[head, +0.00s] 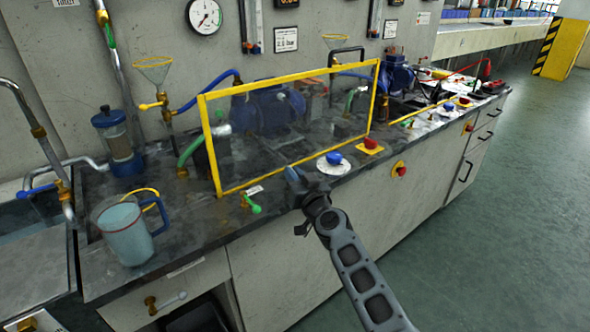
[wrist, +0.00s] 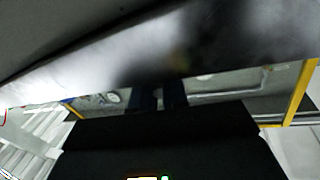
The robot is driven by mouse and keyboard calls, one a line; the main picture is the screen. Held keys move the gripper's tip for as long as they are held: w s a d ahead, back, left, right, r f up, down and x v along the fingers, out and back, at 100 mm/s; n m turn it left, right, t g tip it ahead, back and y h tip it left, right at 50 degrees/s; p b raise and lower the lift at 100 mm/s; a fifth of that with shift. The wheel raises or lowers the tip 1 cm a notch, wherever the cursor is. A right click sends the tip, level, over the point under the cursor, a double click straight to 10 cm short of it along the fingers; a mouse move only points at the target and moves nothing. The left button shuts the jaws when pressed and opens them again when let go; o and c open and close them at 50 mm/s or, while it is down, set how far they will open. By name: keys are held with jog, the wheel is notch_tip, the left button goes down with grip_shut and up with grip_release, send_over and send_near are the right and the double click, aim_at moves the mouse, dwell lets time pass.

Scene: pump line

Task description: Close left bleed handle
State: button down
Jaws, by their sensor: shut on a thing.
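Two handles show at the left, and I cannot read which is the left bleed handle. A small green handle (head: 252,207) stands at the bench front, left of my gripper. A yellow handle (head: 152,105) is on the pipe under the left funnel. My gripper (head: 294,181) is over the bench's front edge at the yellow-framed clear guard, apart from both handles. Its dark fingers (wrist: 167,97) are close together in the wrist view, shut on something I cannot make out. The area past the fingertips is blurred and dark.
The guard frame (head: 203,135) stands in front of a blue pump (head: 270,112). A blue button (head: 333,159) and a red button (head: 370,143) are right of my gripper. A jug (head: 125,232) stands at the left. The floor (head: 510,200) at the right is clear.

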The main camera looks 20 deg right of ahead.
jog(key=shift+a+r+m+h+p, duration=0.25)
jog(key=shift+m+h+p, duration=0.25)
jog(key=shift+h+p, duration=0.45)
jog(key=m+h+p, duration=0.1)
jog(key=h+p, duration=0.1)
jog(key=p, duration=0.1)
jog(key=shift+m+h+p, duration=0.25)
jog(key=shift+m+p, duration=0.05)
jog(key=shift+m, duration=0.1)
jog(key=shift+f+m+g+h+p, duration=0.15)
jog(key=shift+m+g+h+p, duration=0.25)
jog(key=shift+m+h+p, duration=0.65)
jog(key=shift+f+h, duration=0.15)
jog(key=shift+h, duration=0.3)
jog(key=c, duration=1.1)
grip_release()
jog(key=shift+c, duration=0.2)
